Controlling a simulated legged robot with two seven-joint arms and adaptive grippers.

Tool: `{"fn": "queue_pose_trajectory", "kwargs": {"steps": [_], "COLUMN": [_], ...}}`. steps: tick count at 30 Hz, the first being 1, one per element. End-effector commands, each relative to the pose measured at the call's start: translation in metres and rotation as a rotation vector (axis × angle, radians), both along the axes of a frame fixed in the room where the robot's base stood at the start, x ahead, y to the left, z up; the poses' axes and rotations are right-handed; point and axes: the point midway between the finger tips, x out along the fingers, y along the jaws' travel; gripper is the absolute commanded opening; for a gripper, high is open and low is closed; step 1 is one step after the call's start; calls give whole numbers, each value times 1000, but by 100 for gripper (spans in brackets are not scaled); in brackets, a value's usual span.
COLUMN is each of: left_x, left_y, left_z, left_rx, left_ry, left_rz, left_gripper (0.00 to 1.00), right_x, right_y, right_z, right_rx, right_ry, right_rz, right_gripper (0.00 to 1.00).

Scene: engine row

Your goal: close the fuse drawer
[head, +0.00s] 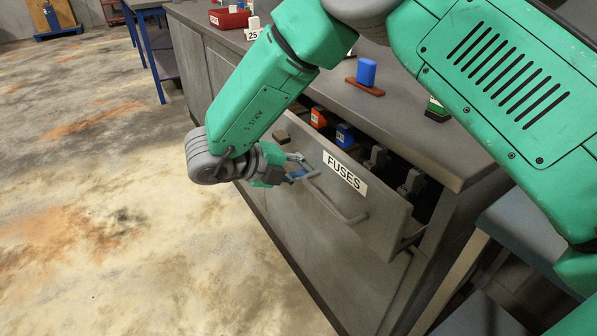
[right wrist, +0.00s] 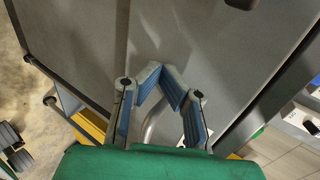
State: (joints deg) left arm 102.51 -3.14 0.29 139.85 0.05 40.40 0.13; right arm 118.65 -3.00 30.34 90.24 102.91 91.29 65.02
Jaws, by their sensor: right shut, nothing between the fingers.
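The fuse drawer (head: 375,215) stands pulled out of the grey cabinet, with a white FUSES label and a bar handle (head: 345,214) on its front. Inside it are an orange fuse (head: 318,118), a blue fuse (head: 344,135) and grey parts. My right gripper (head: 301,171) is at the left end of the handle, shut and with nothing held. In the right wrist view its fingertips (right wrist: 163,78) meet in front of a grey panel, and a curved grey bar shows behind the fingers. Whether they touch the drawer I cannot tell. My left gripper is not in view.
The worktop (head: 320,85) above the drawer carries a blue block on a brown base (head: 366,74) and a red bin (head: 230,18). A blue-legged table (head: 150,45) stands farther back. The floor (head: 120,200) left of the cabinet is clear.

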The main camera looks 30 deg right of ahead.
Motion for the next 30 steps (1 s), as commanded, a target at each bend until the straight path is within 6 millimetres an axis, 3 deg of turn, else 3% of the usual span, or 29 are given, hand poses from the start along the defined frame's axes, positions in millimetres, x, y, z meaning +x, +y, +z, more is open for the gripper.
{"fn": "queue_pose_trajectory", "kwargs": {"steps": [5,12,16,30], "left_x": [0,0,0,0], "left_y": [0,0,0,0], "left_z": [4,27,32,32], "left_rx": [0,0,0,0], "left_ry": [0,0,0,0], "left_rz": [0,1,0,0], "left_gripper": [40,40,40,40], "right_x": [0,4,6,7], "right_y": [-7,-63,-85,-90], "right_z": [1,3,1,-1], "right_rx": [-1,0,1,-2], "right_ry": [1,3,1,2], "right_rz": [-2,-7,-4,-1], "right_gripper": [0,0,0,0]}}
